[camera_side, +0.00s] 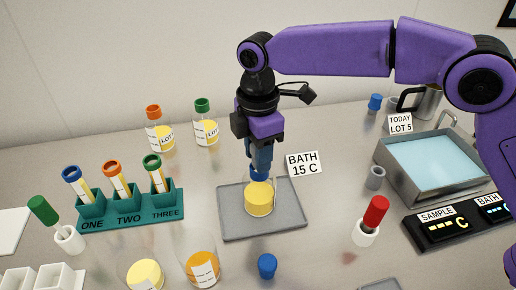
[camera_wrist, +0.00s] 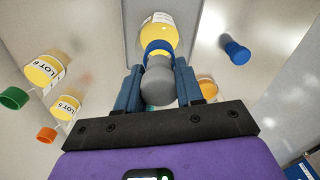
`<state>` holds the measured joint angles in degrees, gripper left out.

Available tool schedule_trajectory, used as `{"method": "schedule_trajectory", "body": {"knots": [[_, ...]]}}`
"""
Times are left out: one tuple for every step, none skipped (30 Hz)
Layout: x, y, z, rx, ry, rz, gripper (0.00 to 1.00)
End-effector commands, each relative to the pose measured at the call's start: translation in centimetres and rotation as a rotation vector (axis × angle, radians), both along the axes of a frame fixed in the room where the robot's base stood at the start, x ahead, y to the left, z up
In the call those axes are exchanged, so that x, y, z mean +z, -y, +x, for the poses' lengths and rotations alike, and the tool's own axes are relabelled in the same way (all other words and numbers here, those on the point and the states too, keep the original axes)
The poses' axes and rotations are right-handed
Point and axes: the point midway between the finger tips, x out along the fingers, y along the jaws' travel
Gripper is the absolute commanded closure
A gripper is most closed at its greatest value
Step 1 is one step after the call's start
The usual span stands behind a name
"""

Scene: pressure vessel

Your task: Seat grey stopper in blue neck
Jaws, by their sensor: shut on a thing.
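The flask of yellow liquid (camera_side: 259,200) stands upright on a grey tray, with its blue neck (camera_side: 259,177) at the top. My gripper (camera_side: 260,166) points down directly over this neck. In the wrist view my gripper (camera_wrist: 157,92) is shut on the grey stopper (camera_wrist: 158,84), a rounded grey piece between the two blue fingers. The blue neck (camera_wrist: 158,47) shows just beyond the stopper, lined up with it, with the yellow flask (camera_wrist: 158,30) behind. The fingers hide the stopper in the side view. I cannot tell whether its lower end is inside the neck or just above.
The grey tray (camera_side: 232,222) has bare room around the flask. A teal tube rack (camera_side: 130,212) stands left, a water bath (camera_side: 430,165) right. A blue stopper (camera_side: 267,266) stands in front, a small grey cup-like piece (camera_side: 375,177) to the right. A "BATH 15 C" sign (camera_side: 303,164) stands behind the tray.

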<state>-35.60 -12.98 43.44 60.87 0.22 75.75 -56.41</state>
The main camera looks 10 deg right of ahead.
Motion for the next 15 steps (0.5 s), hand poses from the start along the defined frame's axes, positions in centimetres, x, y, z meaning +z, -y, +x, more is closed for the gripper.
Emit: {"method": "schedule_trajectory", "body": {"knots": [[-0.1, 0.0, 0.0, 0.000, 0.000, 0.000, 0.93], [-0.2, 0.0, 0.0, 0.000, 0.000, 0.000, 0.93], [-0.3, 0.0, 0.0, 0.000, 0.000, 0.000, 0.93], [-0.3, 0.0, 0.0, 0.000, 0.000, 0.000, 0.93], [-0.4, 0.0, 0.0, 0.000, 0.000, 0.000, 0.93], [-0.5, 0.0, 0.0, 0.000, 0.000, 0.000, 0.93], [-0.5, 0.0, 0.0, 0.000, 0.000, 0.000, 0.93], [-0.6, 0.0, 0.0, 0.000, 0.000, 0.000, 0.93], [-0.7, 0.0, 0.0, 0.000, 0.000, 0.000, 0.93], [-0.8, 0.0, 0.0, 0.000, -0.001, 0.000, 0.93], [-0.8, 0.0, 0.0, 0.000, -0.001, 0.000, 0.93], [-0.9, 0.0, 0.0, 0.000, -0.001, 0.000, 0.93], [-1.0, 0.0, 0.0, 0.000, -0.001, 0.000, 0.93], [-1.0, 0.0, 0.0, 0.000, 0.000, 0.000, 0.93], [-1.1, 0.0, 0.0, 0.000, 0.000, 0.000, 0.93]]}}
